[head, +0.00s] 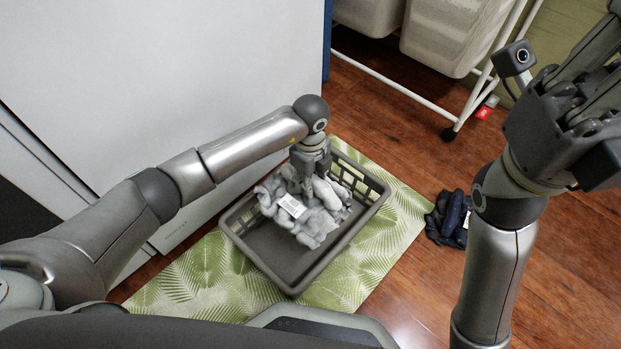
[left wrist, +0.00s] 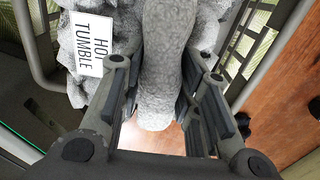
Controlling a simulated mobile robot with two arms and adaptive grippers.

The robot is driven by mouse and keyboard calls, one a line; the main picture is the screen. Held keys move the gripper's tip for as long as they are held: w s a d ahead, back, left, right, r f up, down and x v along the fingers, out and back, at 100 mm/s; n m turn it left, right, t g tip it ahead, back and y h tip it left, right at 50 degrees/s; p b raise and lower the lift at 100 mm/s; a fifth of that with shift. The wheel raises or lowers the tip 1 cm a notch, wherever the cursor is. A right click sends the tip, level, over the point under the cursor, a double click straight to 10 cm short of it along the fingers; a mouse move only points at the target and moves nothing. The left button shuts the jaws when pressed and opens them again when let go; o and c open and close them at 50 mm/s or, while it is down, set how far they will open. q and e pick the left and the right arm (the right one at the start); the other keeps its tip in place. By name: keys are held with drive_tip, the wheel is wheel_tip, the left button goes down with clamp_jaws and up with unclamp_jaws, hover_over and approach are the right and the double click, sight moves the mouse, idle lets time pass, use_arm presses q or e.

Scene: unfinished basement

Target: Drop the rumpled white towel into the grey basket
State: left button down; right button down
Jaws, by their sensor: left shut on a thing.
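The rumpled white towel (head: 312,222), pale grey in this light with a printed white label, hangs from my left gripper (head: 313,178) within the outline of the grey basket (head: 258,258). In the left wrist view, the fingers of my left gripper (left wrist: 163,90) lie on both sides of a thick fold of the towel (left wrist: 160,45). I cannot tell whether the towel touches the basket floor. The front part of the basket floor is bare. My right gripper (head: 575,105) is raised at the upper right, away from the basket; its fingertips are partly cut off.
The basket stands on a green leaf-patterned mat (head: 185,280) on a wooden floor. A dark crumpled cloth (head: 449,217) lies on the floor right of the mat. A white appliance (head: 170,80) stands at left. A wheeled white rack (head: 400,85) with pale bins is behind.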

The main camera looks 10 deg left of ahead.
use_arm(q)
drive_tip(key=c, duration=1)
unclamp_jaws()
wheel_tip(320, 180, up, 12)
